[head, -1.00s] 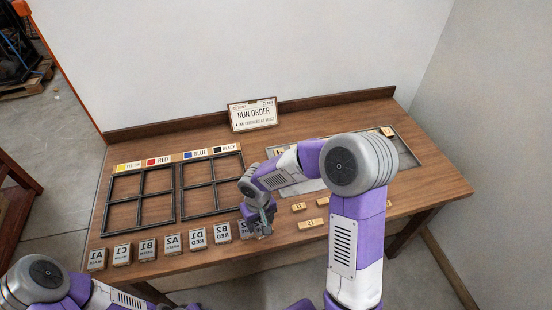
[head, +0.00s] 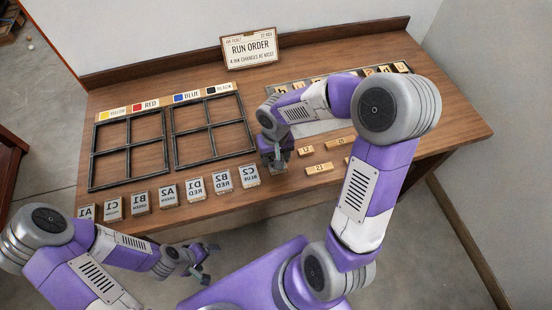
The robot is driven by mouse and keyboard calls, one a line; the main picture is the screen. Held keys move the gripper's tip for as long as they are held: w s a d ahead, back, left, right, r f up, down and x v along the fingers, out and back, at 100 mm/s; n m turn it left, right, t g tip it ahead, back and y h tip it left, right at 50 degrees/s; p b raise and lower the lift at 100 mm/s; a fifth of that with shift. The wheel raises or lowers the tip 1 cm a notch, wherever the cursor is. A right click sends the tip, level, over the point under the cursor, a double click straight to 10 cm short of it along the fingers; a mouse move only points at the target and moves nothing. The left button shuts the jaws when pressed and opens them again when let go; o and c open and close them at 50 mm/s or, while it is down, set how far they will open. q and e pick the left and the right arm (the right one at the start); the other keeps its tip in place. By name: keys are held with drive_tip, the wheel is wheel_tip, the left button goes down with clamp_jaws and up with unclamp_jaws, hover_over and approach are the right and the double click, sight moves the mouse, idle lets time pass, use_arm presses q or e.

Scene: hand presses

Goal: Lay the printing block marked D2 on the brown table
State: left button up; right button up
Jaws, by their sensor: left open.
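I read one as D1 (head: 195,188), one probably as B2 (head: 222,180), and the rightmost probably as C2 (head: 250,176). I cannot make out D2 for certain. My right gripper (head: 277,160) points down at the brown table (head: 222,205), right of the row. A small pale piece shows at its tips; whether it is held is unclear. My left gripper (head: 196,271) is open and empty, in front of the table edge.
Two dark frames with empty cells (head: 130,150) (head: 212,128) lie behind the row, below colour labels. Small wooden pieces (head: 319,168) lie right of my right gripper. A tray (head: 400,67) with letter tiles is behind my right arm. A run order sign (head: 250,49) stands at the back.

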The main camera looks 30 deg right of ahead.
drive_tip(key=shift+f+b, duration=0.6)
drive_tip(key=shift+f, duration=1.45)
drive_tip(key=o, duration=1.1)
drive_tip(key=shift+f, duration=0.1)
wheel_tip(320, 180, up, 12)
drive_tip(key=p, duration=0.3)
drive_tip(key=shift+r+p, duration=0.2)
drive_tip(key=shift+p, duration=0.15)
drive_tip(key=shift+f, duration=0.1)
